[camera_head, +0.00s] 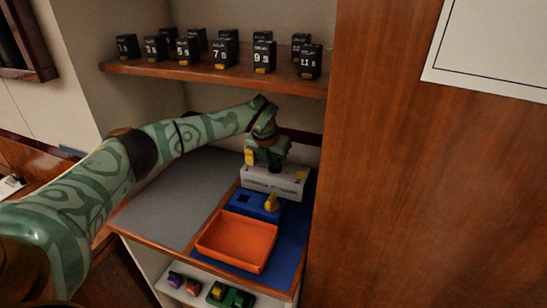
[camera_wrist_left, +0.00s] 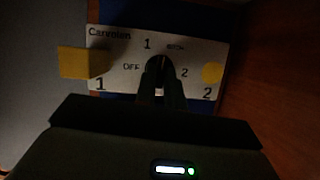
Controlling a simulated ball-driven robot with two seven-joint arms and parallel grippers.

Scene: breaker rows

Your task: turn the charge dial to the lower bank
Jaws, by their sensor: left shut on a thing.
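The white charge panel (camera_head: 285,185) stands at the back of the desk and fills the upper part of the left wrist view (camera_wrist_left: 125,78). Its face reads OFF, 1 and 2 around the dial, with larger 1 and 2 at the lower corners. A yellow block (camera_wrist_left: 83,62) sticks up at its left and a flat yellow disc (camera_wrist_left: 211,72) lies at its right. My left gripper (camera_head: 268,167) is shut on the dark dial (camera_wrist_left: 158,65) at the panel's middle. The fingers (camera_wrist_left: 161,90) cover much of the dial, so I cannot tell where it points.
In front of the panel are a blue box (camera_head: 246,205) with a yellow knob (camera_head: 271,201) and an orange tray (camera_head: 216,249). Numbered black breakers (camera_head: 264,56) stand on the shelf (camera_head: 150,69) above. A brown wooden wall (camera_head: 420,190) closes the right side. The grey mat (camera_head: 180,205) is clear.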

